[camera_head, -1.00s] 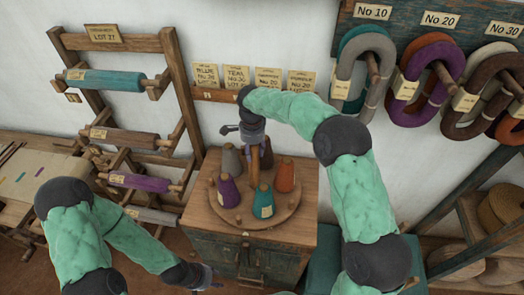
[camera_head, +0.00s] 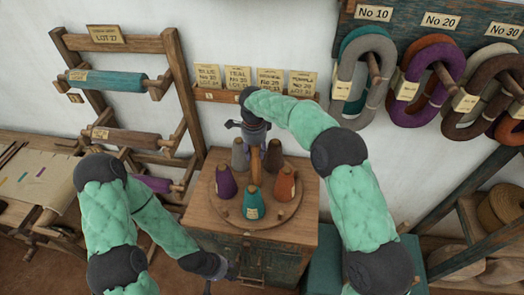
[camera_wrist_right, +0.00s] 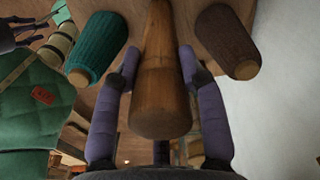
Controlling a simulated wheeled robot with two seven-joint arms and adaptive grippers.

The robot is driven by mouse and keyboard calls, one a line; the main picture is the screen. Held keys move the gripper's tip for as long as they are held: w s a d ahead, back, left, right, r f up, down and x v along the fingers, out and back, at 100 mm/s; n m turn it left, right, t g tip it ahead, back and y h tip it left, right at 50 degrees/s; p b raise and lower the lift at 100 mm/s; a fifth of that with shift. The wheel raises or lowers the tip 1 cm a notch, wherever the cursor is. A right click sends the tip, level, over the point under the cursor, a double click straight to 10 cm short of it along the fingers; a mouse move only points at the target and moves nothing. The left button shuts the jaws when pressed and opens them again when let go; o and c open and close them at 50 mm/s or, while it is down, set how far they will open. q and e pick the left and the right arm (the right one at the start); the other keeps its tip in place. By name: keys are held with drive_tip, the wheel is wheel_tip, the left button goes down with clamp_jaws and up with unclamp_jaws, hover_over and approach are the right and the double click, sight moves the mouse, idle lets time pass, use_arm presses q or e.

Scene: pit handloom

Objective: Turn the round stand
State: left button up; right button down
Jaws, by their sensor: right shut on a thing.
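The round stand (camera_head: 230,213) is a wooden disc on top of a wooden cabinet. It bears grey (camera_head: 239,156), purple (camera_head: 226,183), teal (camera_head: 253,204), orange (camera_head: 285,186) and brown (camera_head: 273,156) cones, with a wooden post (camera_head: 255,164) in the middle. My right gripper (camera_head: 254,141) is above the stand, shut on the post. In the right wrist view, the post (camera_wrist_right: 160,95) lies between its fingers, with the teal cone (camera_wrist_right: 97,47) and a brown cone (camera_wrist_right: 228,40) on either side. My left gripper (camera_head: 221,275) is low before the cabinet; its fingers are unclear.
The cabinet (camera_head: 205,225) stands against a white wall. A wooden rack (camera_head: 175,95) with coloured rolls is at the left. Yarn hanks (camera_head: 430,80) hang at the upper right, above shelves (camera_head: 455,222). Small labels (camera_head: 238,78) stand on a ledge behind the stand.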

drive_tip(key=shift+s+a+f, duration=0.25)
drive_tip(key=shift+a+f, duration=0.05)
drive_tip(key=shift+f, duration=0.05)
idle(0.3)
drive_tip(key=c, duration=0.9)
unclamp_jaws()
drive_tip(key=shift+o, duration=0.9)
drive_tip(key=shift+a+r, duration=0.1)
drive_tip(key=shift+a, duration=0.05)
drive_tip(key=shift+w+r, duration=0.1)
drive_tip(key=shift+w, duration=0.05)
drive_tip(key=shift+d+r, duration=0.2)
drive_tip(key=shift+w+r, duration=0.1)
drive_tip(key=shift+r, duration=0.25)
drive_tip(key=r, duration=1.1)
drive_tip(key=shift+a, duration=0.25)
drive_tip(key=shift+f, duration=0.1)
